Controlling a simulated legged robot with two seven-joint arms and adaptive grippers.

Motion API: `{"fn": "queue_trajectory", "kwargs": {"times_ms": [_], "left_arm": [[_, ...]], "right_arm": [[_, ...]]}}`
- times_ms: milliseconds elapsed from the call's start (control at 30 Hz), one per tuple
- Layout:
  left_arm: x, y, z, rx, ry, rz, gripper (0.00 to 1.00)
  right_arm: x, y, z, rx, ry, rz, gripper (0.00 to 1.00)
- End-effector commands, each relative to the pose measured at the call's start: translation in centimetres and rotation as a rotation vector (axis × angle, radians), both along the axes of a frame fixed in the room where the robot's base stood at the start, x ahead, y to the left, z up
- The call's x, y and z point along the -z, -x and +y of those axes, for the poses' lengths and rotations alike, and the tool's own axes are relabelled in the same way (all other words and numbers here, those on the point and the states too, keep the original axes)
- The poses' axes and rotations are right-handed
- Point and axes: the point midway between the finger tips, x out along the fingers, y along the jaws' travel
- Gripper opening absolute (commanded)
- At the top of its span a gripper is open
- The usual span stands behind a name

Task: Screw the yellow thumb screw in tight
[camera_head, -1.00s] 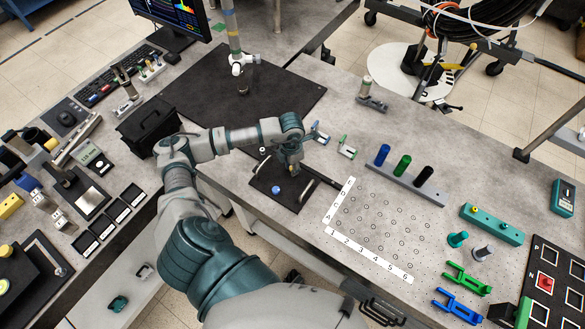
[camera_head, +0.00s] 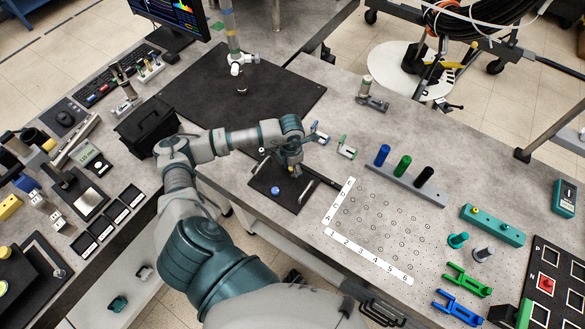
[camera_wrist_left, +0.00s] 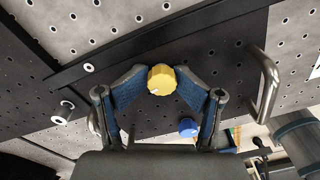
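The yellow thumb screw (camera_wrist_left: 161,79) sits between my left gripper's two blue fingertips (camera_wrist_left: 162,78) in the left wrist view. Both pads touch its sides, so the gripper looks shut on it. In the head view, my left gripper (camera_head: 295,169) points down over the small dark plate (camera_head: 268,181) near the table's front edge. The fingers mostly hide the screw there. A blue thumb screw (camera_head: 275,190) stands on the same plate, clear of the fingers; it also shows in the left wrist view (camera_wrist_left: 188,127). My right gripper is not in view.
Metal handles flank the plate; one (camera_wrist_left: 267,83) stands right of my fingers. Small blue (camera_head: 318,134) and green-tipped (camera_head: 346,149) parts lie just behind. A peg rack (camera_head: 405,180) is to the right. A large black board (camera_head: 250,105) lies behind.

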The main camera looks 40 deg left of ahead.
Motion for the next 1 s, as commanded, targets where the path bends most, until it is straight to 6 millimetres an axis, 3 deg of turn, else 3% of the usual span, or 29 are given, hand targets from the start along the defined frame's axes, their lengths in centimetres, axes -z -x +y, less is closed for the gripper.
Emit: {"fn": "queue_trajectory", "kwargs": {"times_ms": [167,600,1000], "left_arm": [[-0.9,-0.1,0.0,0.001,0.002,-0.003,0.53],[-7.2,-0.3,0.1,-0.001,-0.001,0.0,0.53],[-7.9,-0.3,0.1,0.0,-0.002,0.002,0.53]], "right_arm": [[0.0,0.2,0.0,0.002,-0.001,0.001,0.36],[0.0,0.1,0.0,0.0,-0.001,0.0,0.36],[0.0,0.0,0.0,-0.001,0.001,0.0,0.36]]}}
